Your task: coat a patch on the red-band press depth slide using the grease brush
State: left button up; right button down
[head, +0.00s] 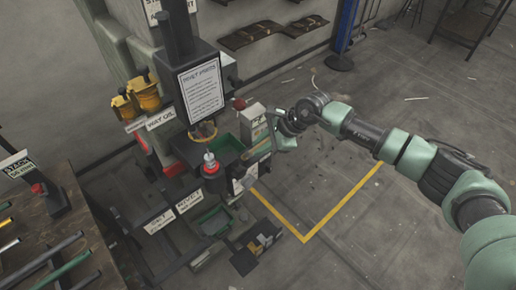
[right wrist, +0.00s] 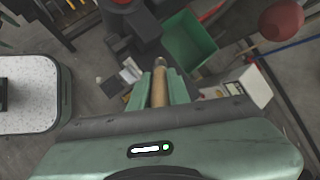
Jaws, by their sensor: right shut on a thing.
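The press (head: 200,90) stands left of centre in the head view, dark, with a white sign on its front. In the right wrist view the right gripper (right wrist: 157,92) is shut on a wooden-handled tool, seemingly the grease brush (right wrist: 159,88). Its far end is dark and small, so bristles and any grease cannot be told. My left gripper is not in view.
A green tray (head: 226,149) sits at the press, with a red ball knob (head: 239,103) above it. A white box (head: 253,124) stands to its right. Yellow cups (head: 146,94) hang at left. A bench (head: 65,235) with rods is lower left. Floor at right is mostly clear.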

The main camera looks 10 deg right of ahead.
jog(key=shift+w+d+b, duration=0.85)
jog(key=shift+d+b, duration=0.15)
jog(key=shift+d, duration=0.1)
jog(key=shift+w+d+b, duration=2)
jog(key=shift+d+b, duration=0.75)
jog(key=shift+b, duration=0.45)
jog(key=shift+s+a+f+b, duration=0.1)
jog(key=shift+s+a, duration=0.95)
jog(key=shift+a, duration=0.35)
jog(key=shift+s+a+r+b, duration=0.1)
jog(key=shift+s+a, duration=0.95)
jog(key=shift+a, duration=0.4)
jog(key=shift+s+a+f+b, duration=0.1)
jog(key=shift+s+a, duration=0.95)
jog(key=shift+a, duration=0.35)
